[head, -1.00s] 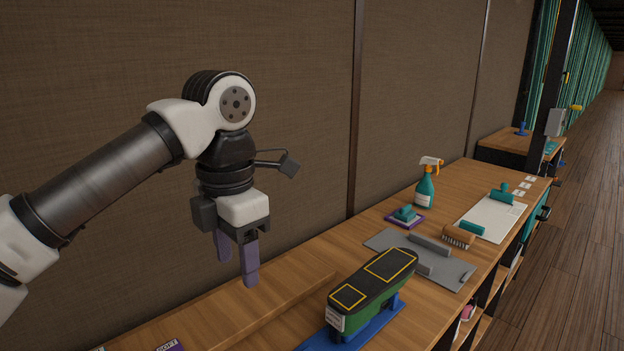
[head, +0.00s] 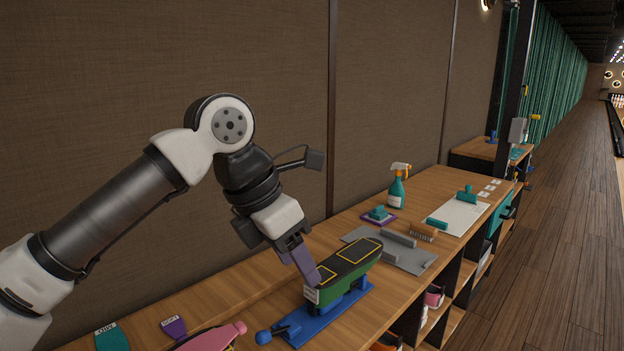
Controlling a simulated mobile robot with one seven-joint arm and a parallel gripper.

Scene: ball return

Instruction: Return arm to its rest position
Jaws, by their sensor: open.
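My gripper (head: 308,268) hangs from the wrist of my bent arm, over the wooden counter (head: 262,285). Its purple fingers point down and to the right. One finger hides most of the other. The fingertips overlap the near end of a green and black block-shaped item (head: 345,275) with yellow outlines on top; I cannot tell if they touch it. Nothing shows between the fingers.
The green item sits on a blue stand (head: 325,318). Behind it are a grey mat (head: 412,262), a brush (head: 424,233), a spray bottle (head: 397,190) and a white sheet (head: 458,214). A brown wall panel (head: 270,90) stands close behind the arm. The floor (head: 560,220) at right is clear.

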